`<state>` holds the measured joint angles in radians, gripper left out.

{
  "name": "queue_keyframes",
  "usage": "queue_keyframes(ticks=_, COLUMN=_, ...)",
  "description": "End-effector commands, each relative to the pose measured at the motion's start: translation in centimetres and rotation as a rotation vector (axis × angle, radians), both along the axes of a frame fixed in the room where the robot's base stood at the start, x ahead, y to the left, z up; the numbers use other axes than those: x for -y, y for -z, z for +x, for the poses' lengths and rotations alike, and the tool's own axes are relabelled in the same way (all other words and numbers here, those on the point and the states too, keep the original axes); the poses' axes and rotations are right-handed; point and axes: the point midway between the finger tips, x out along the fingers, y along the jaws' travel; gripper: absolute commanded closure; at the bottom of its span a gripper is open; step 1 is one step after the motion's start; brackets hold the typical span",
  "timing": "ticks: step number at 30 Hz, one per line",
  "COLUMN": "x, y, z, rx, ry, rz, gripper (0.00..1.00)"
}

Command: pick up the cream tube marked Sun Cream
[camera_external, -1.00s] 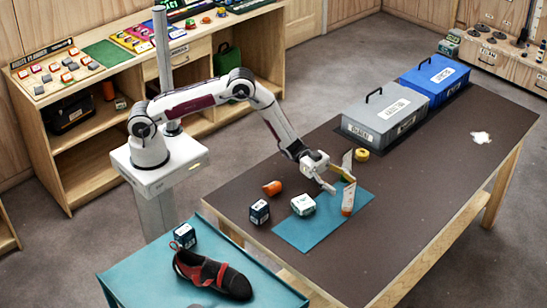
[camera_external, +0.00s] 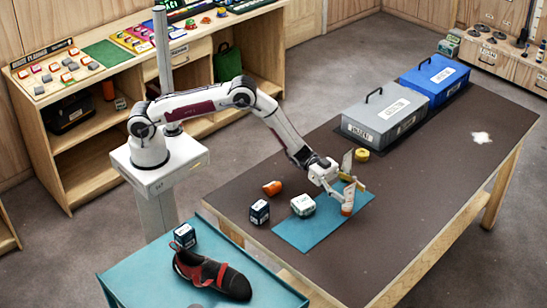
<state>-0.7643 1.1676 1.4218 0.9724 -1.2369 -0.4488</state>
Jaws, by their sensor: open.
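The cream tube (camera_external: 347,210) stands upright on the right part of the teal mat (camera_external: 306,238). Its orange cap is at the bottom and its pale body is above, now partly hidden by my gripper. My gripper (camera_external: 346,194) is open and low over the mat, with its fingers at the tube, apparently one on each side. I cannot tell whether the fingers touch it. The print on the tube is too small to read.
A white-and-green box (camera_external: 303,205) stands left of the tube on the mat's edge. A dark box (camera_external: 259,212) and an orange item (camera_external: 272,188) lie further left. A yellow roll (camera_external: 362,155) and a grey case (camera_external: 385,118) are behind. The table's right side is mostly clear.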

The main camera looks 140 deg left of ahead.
Motion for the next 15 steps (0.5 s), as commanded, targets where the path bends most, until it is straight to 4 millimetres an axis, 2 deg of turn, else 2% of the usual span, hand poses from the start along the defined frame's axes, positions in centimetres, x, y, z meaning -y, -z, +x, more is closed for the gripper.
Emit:
queue_keyframes(ticks=4, x=0.00, y=0.00, z=-0.01, rx=0.000, ry=0.000, rz=0.000, gripper=0.41)
queue_keyframes(ticks=10, x=0.01, y=0.00, z=-0.01, rx=0.000, ry=0.000, rz=0.000, gripper=0.93)
queue_keyframes(ticks=13, x=0.01, y=-0.01, z=-0.01, rx=0.000, ry=0.000, rz=0.000, gripper=0.95)
queue_keyframes(ticks=14, x=0.00, y=-0.04, z=-0.01, rx=0.000, ry=0.000, rz=0.001, gripper=0.99)
queue_keyframes(ticks=15, x=0.00, y=-0.04, z=-0.01, rx=0.000, ry=0.000, rz=0.001, gripper=1.00)
